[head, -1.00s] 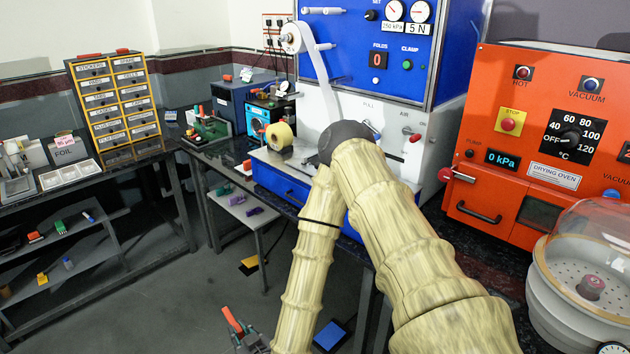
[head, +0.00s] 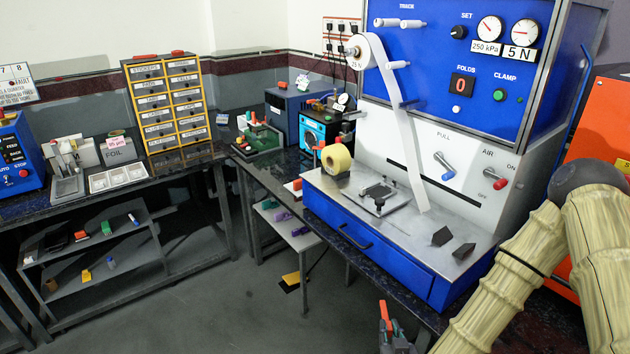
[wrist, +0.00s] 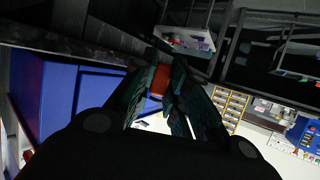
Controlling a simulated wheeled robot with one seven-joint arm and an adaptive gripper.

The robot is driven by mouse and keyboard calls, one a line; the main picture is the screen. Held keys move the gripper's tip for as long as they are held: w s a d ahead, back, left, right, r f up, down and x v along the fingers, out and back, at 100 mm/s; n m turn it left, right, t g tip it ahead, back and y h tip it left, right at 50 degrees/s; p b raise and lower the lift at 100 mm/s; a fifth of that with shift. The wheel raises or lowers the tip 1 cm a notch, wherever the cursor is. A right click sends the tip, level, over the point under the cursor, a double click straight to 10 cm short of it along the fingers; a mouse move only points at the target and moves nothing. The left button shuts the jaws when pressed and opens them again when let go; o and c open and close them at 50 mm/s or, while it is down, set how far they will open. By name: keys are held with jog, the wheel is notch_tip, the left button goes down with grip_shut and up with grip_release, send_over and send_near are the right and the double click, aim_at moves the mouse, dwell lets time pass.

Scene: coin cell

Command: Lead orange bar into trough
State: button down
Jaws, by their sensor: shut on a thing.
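An orange bar (head: 385,313) stands upright in my gripper (head: 389,324) at the bottom of the head view, below the front edge of the blue machine's bench. My gripper is shut on it. In the wrist view, the orange bar (wrist: 160,80) sits between the two dark fingers of my gripper (wrist: 166,68), with its lower part hidden. I cannot tell for certain which thing is the trough.
The blue machine (head: 365,248) stands on the bench beyond my gripper, with a metal plate fixture (head: 382,199) on its deck. A yellow roll (head: 336,158) sits at its left. The drawer cabinet (head: 165,105) and white tray (head: 117,178) are on the left bench. The grey floor (head: 220,300) between is open.

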notch_tip(320, 180, up, 13)
jog(key=s+p, duration=0.1)
jog(key=p, duration=1.1)
jog(key=shift+a+p, duration=0.3)
jog(key=shift+a, duration=0.15)
